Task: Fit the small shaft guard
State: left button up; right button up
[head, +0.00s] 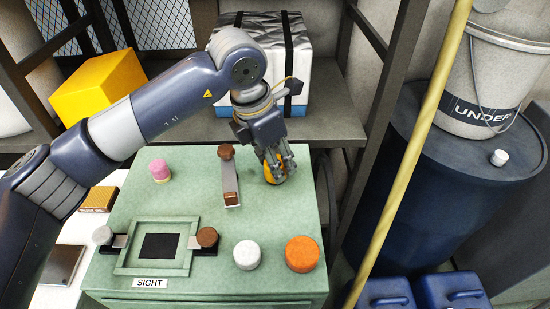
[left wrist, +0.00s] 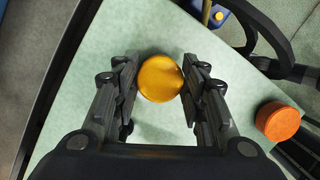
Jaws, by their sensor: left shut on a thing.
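My left gripper (head: 276,168) is over the back right of the green bench top. It is shut on a yellow round cap (head: 267,165). In the left wrist view the cap (left wrist: 160,78) sits between the two fingers of the left gripper (left wrist: 160,88), with its round top showing. The cap's lower part is hidden, so I cannot tell whether it touches the bench. An orange round cap (head: 302,254) and a white one (head: 247,255) stand at the front right. A pink cap (head: 160,171) stands at the back left. No label tells which is the small shaft guard.
The green bench top (head: 190,195) bears a metal strap (head: 230,182) with brown knobs and a square frame (head: 125,262) above a "SIGHT" label. A yellow pole (head: 408,150) and a blue drum (head: 450,150) stand to the right. A shelf with a wrapped box (head: 292,60) is behind.

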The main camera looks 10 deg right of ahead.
pick_arm(q)
jog(key=shift+s+a+f, duration=0.1)
jog(key=shift+f, duration=0.25)
dwell(0.3)
jog(key=o, duration=1.2)
jog(key=shift+c, duration=0.2)
jog(key=shift+r, duration=0.2)
jog(key=shift+r, duration=0.3)
jog(key=shift+p+v, duration=0.7)
jog(key=shift+v, duration=1.5)
